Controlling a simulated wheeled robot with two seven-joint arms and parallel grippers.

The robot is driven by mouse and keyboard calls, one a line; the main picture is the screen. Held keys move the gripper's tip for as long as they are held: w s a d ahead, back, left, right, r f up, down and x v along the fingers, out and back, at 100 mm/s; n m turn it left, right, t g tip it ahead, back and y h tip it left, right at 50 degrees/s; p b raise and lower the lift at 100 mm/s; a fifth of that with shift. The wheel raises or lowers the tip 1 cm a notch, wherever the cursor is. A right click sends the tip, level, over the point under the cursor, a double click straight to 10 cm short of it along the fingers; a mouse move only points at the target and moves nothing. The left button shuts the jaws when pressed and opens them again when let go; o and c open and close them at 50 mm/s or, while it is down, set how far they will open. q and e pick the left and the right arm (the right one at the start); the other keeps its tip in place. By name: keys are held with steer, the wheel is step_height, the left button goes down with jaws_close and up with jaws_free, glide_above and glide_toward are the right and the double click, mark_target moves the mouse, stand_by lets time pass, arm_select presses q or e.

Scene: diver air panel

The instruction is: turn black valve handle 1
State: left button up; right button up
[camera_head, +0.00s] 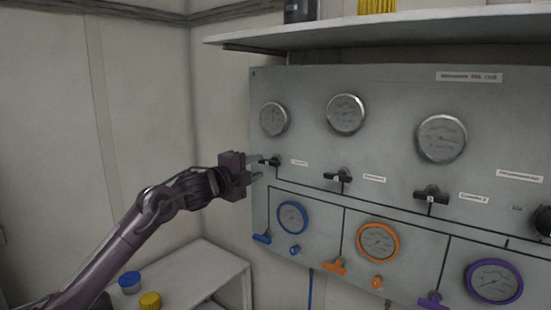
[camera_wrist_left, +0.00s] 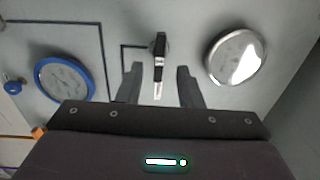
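The leftmost black valve handle (camera_head: 270,162) sits on the grey panel (camera_head: 310,90), below the leftmost gauge. My left gripper (camera_head: 259,168) is in front of it, with its fingers pointing at the panel. In the left wrist view the handle (camera_wrist_left: 160,52) lies between the two open fingers (camera_wrist_left: 158,85), with a gap on each side. It appears aligned lengthwise with the fingers. In the head view the gripper hides part of the area around the handle. My right gripper is not in view.
Two more black handles (camera_head: 338,175) (camera_head: 431,195) sit to the right. A blue-ringed gauge (camera_head: 292,217) and a blue handle (camera_head: 262,238) are below. A shelf (camera_head: 400,27) juts out above the panel. A small table (camera_head: 205,270) stands at lower left with blue and yellow items.

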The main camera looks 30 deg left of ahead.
mark_target(267, 164)
arm_select(q)
steer(key=w+p, duration=0.1)
steer(key=w, duration=0.3)
steer(key=w+p, duration=0.1)
steer(key=w, duration=0.1)
steer(key=shift+d+p, duration=0.35)
steer(key=shift+f, duration=0.1)
jaws_close()
